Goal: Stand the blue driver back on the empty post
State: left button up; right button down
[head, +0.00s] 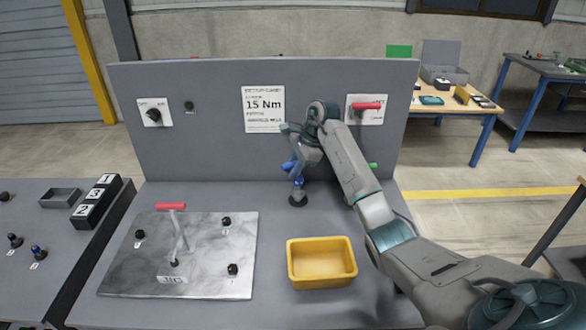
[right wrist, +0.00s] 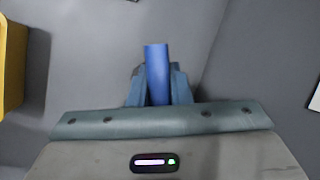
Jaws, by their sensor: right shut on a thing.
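My right gripper (head: 295,160) is shut on the blue driver (head: 298,181) in front of the grey back panel. In the right wrist view the blue driver (right wrist: 156,65) stands out between the two fingers of my right gripper (right wrist: 157,88). In the head view a dark round post base (head: 298,200) stands on the grey bench just below the driver. I cannot tell whether the driver touches the post. A small green piece (head: 373,166) shows beside my right arm, mostly hidden behind it. My left gripper is not in view.
A yellow bin (head: 321,263) stands on the bench in front of the driver; its edge shows in the right wrist view (right wrist: 12,65). A metal plate (head: 130,270) with a red-handled clamp (head: 171,206) lies at the left. The upright panel (head: 210,150) stands close behind the gripper.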

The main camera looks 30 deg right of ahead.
jog(key=shift+f+b, duration=0.7)
jog(key=shift+b, duration=0.2)
dwell(0.7)
dwell(0.3)
jog(key=c, duration=1.3)
grip_release()
jog(key=shift+o, duration=0.2)
jog(key=shift+r, duration=0.1)
